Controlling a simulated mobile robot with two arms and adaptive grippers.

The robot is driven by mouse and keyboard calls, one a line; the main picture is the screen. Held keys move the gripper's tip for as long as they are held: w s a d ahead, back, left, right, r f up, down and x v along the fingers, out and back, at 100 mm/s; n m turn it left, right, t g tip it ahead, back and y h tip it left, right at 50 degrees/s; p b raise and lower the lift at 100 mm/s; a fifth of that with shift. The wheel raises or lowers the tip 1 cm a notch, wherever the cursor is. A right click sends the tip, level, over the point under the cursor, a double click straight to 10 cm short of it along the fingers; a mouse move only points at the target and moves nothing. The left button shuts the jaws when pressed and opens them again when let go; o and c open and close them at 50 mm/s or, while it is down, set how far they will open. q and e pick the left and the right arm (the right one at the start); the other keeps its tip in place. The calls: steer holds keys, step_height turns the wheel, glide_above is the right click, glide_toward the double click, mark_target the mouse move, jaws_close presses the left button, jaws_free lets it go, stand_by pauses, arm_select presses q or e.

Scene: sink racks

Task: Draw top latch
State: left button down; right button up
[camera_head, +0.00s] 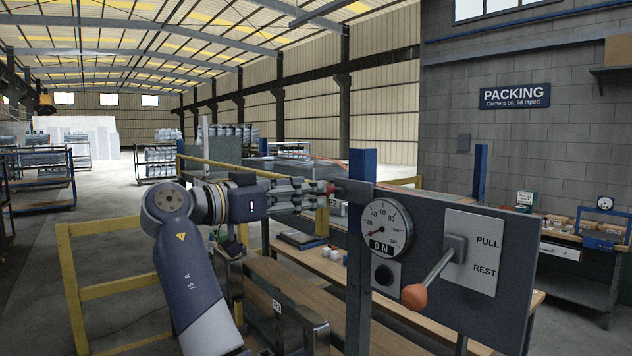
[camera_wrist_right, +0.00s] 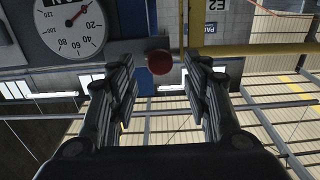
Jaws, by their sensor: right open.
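A small red knob (camera_head: 330,187) sticks out from the left end of a grey bar at the top left of the grey panel (camera_head: 508,265). I take it for the top latch. In the wrist view the red ball (camera_wrist_right: 159,62) shows between the tips of my right gripper. My right gripper (camera_head: 322,192) lies level, pointing right at the knob, with its fingers apart on either side of it in the wrist view. I see no clear contact. My left gripper is not in view.
The panel carries a round dial (camera_head: 387,227), a dark button (camera_head: 383,275) and a lever with an orange knob (camera_head: 414,296) beside PULL and REST labels. A blue post (camera_head: 362,165) stands behind the bar. A yellow rail (camera_head: 95,225) and wooden bench (camera_head: 290,290) lie below.

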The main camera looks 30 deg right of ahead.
steer(key=d+p, duration=0.1)
steer(key=d, duration=0.2)
steer(key=shift+w+d, duration=0.15)
steer(key=shift+d, duration=0.1)
